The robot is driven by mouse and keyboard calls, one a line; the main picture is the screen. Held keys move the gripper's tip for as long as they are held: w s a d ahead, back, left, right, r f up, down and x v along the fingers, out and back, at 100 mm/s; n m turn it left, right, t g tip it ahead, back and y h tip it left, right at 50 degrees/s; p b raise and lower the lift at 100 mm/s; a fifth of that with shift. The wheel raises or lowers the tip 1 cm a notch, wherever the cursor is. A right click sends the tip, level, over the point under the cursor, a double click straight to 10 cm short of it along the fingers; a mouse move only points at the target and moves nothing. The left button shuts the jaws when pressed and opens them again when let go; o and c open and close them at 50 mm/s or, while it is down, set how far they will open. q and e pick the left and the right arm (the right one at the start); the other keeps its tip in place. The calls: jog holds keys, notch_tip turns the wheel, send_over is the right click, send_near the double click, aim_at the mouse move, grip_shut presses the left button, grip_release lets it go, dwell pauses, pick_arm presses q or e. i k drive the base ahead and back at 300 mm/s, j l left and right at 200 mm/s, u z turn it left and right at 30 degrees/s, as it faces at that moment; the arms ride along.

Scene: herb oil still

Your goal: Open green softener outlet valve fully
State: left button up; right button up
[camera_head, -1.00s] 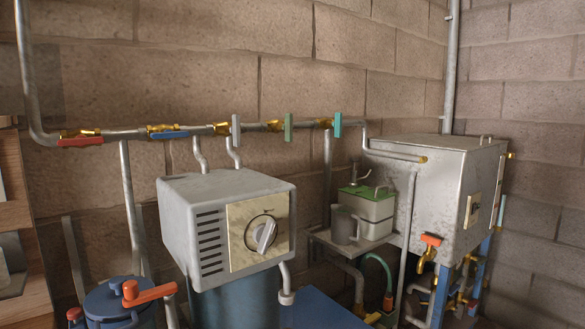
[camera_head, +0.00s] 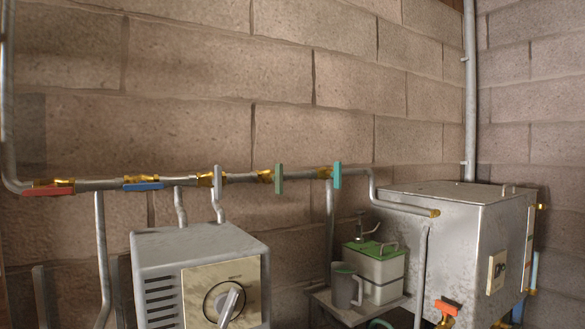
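A horizontal pipe (camera_head: 245,178) runs along the block wall with several brass valves. The green valve handle (camera_head: 279,180) stands upright, across the pipe. A teal handle (camera_head: 337,175) to its right and a grey-white handle (camera_head: 217,180) to its left also stand across the pipe. The red handle (camera_head: 47,191) and the blue handle (camera_head: 143,187) at the left lie along the pipe. No label shows which unit the green valve serves. Neither of my grippers is in view.
A grey box with a dial (camera_head: 200,250) stands below the pipe. A metal tank (camera_head: 455,235) stands at the right. A green-lidded container (camera_head: 376,270) and a grey mug (camera_head: 346,288) stand on a shelf between them. The wall around the handles is clear.

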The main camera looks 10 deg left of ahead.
aim_at(278, 177)
jog(key=i+l, duration=0.2)
jog(key=l, duration=0.2)
jog(key=i+l, duration=0.15)
jog(key=l, duration=0.2)
jog(key=i+l, duration=0.2)
jog(key=l, duration=0.2)
jog(key=i+l, duration=0.15)
jog(key=l, duration=0.25)
jog(key=i+l+u, duration=0.1)
jog(key=l+u, duration=0.25)
jog(key=i+l+u, duration=0.1)
jog(key=u, duration=0.2)
